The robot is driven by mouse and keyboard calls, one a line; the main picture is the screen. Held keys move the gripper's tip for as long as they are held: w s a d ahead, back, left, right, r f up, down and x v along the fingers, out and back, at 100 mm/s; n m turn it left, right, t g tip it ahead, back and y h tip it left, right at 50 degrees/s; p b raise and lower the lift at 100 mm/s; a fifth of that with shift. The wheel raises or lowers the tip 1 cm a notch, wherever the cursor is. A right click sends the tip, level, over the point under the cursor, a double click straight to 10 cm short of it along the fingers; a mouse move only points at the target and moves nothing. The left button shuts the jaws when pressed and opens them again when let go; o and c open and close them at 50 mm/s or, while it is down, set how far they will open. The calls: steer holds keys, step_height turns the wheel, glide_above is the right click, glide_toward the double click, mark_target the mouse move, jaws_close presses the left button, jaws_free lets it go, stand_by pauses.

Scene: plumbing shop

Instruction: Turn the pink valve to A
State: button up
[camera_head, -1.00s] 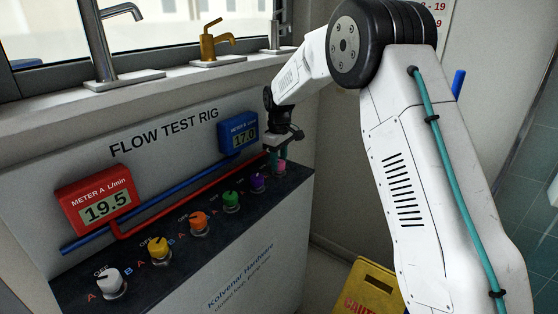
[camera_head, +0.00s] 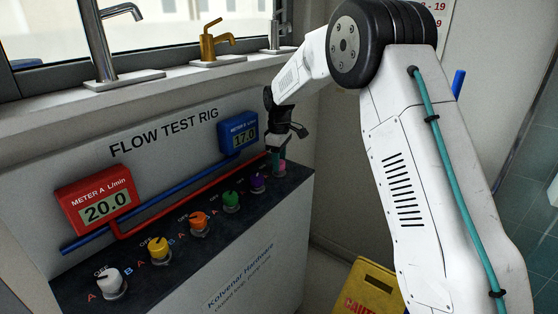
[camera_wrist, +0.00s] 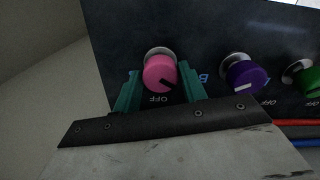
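The pink valve (camera_wrist: 160,76) is a round knob on the dark panel, between my gripper's two teal fingers in the wrist view. Its dark pointer mark slants to the lower right, off the OFF label below the knob. Its own A label cannot be made out. My gripper (camera_wrist: 160,91) looks open, one finger on each side of the knob, with small gaps showing. In the head view my gripper (camera_head: 275,160) is at the far right end of the knob row, and the pink valve (camera_head: 282,168) shows only partly.
A purple knob (camera_wrist: 243,76) and a green knob (camera_wrist: 303,77) stand beside the pink one. Orange (camera_head: 199,221), yellow (camera_head: 158,248) and white (camera_head: 109,280) knobs follow along the panel. Red meter A (camera_head: 98,202) reads 20.0; blue meter B (camera_head: 239,133) reads 17.0. A yellow caution sign (camera_head: 372,288) stands below.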

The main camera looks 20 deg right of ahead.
steer(key=shift+o, duration=1.1)
step_height(320, 180, up, 8)
steer(key=shift+f, duration=0.1)
